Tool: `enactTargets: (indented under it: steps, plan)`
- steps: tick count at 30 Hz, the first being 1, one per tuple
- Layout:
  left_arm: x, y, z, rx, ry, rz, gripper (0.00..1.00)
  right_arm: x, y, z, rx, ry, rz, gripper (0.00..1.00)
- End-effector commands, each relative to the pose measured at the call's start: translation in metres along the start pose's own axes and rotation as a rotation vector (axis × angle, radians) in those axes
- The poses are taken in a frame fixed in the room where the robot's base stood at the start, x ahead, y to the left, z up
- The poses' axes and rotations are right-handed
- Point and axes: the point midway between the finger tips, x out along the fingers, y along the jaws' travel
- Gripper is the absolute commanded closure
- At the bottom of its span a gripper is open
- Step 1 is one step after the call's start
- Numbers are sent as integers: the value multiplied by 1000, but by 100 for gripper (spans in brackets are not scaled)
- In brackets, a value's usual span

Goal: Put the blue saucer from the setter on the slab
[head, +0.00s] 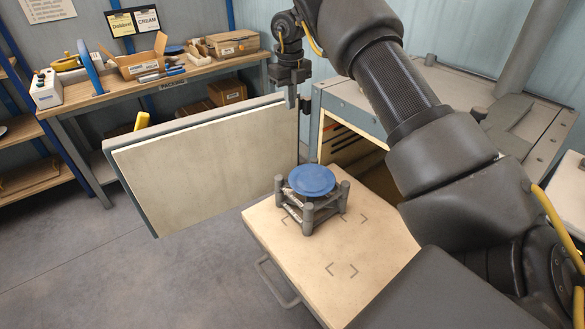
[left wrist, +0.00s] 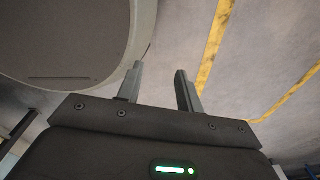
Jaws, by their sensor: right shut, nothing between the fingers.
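The blue saucer (head: 312,179) lies flat on top of the setter (head: 310,216), a grey frame with short posts. The setter stands on the pale slab (head: 300,262), which extends in front of the open kiln. My right gripper (head: 292,103) is shut and empty, pointing down by the top right corner of the open door, above and behind the saucer and apart from it. My left gripper (left wrist: 160,85) shows only in the left wrist view. Its two fingers stand apart with nothing between them.
The open kiln door (head: 210,160) stands left of the slab. The kiln (head: 345,105) is behind, partly hidden by my right arm. A workbench (head: 160,85) with boxes and tools is at the back left. Corner marks (head: 342,270) outline free room on the slab's front part.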

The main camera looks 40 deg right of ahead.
Motion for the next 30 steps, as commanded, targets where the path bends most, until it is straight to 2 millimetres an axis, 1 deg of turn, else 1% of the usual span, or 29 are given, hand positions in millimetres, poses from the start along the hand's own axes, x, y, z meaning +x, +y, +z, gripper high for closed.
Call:
enactTargets:
  steps: [1,3,9,12,16,20,23,26,30]
  plan:
    - [21,0,8,1,-8,-1,64,22,0,0,0,0,0,100]
    - [36,-1,12,2,-11,-3,64,38,0,0,0,0,0,100]
    - [83,-6,8,4,-1,-10,64,84,-1,-1,2,0,0,100]
    - [96,-8,2,3,7,-12,64,96,-1,-1,2,-1,0,100]
    - [101,-8,-2,3,13,-13,64,101,-1,-1,1,-1,0,100]
    - [100,-7,-1,2,11,-12,64,100,-1,-1,2,0,0,100]
    - [99,-5,1,2,9,-9,64,103,0,-1,2,0,0,100]
    - [99,-3,3,1,7,-7,64,113,0,-1,2,3,0,100]
    - [98,-1,4,0,6,-5,64,137,0,-1,2,5,0,100]
